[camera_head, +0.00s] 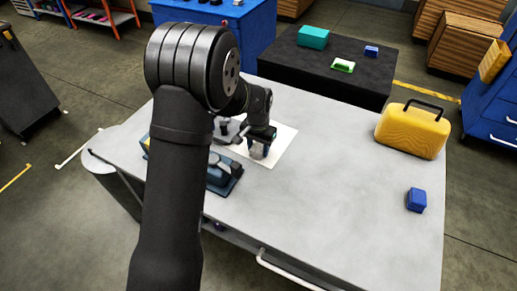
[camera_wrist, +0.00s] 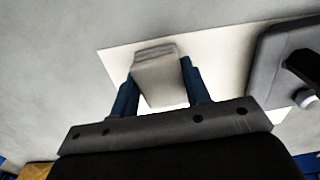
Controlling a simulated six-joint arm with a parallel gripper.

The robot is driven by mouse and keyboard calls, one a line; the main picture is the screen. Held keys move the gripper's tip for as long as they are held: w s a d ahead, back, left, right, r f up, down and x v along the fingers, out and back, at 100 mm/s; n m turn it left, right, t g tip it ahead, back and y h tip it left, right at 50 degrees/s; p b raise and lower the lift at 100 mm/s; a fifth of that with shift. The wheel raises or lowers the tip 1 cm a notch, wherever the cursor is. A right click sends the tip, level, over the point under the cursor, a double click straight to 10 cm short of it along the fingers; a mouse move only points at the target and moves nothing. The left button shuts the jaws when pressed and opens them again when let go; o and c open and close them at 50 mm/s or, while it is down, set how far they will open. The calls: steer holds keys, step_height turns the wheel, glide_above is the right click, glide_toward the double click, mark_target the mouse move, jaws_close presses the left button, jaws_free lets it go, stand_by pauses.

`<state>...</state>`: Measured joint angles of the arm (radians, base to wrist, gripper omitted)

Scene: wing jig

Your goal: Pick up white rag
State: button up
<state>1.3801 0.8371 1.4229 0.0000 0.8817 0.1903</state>
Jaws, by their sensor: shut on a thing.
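The white rag (camera_wrist: 158,72) is a small folded pale block between the two blue fingers of my gripper (camera_wrist: 160,90) in the wrist view. My gripper is shut on it. A flat white sheet (camera_wrist: 225,45) lies on the table behind the rag in that view. In the head view my gripper (camera_head: 260,149) is over the white sheet (camera_head: 283,148), near the table's back left. The rag is mostly hidden there by the fingers, and I cannot tell whether it touches the sheet.
A yellow case (camera_head: 411,132) and a blue box (camera_head: 416,200) stand on the right of the grey table (camera_head: 340,210). The table's middle is clear. A black platform (camera_head: 325,72) stands behind.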

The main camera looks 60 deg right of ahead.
mark_target(260, 148)
steer(key=r, duration=0.2)
steer(key=s+r, duration=0.1)
steer(key=r, duration=0.1)
steer(key=shift+a, duration=0.1)
steer(key=s+a+r, duration=0.3)
steer(key=s+r, duration=0.3)
steer(key=s, duration=0.4)
steer(key=shift+a+r, duration=0.15)
steer(key=shift+a, duration=0.1)
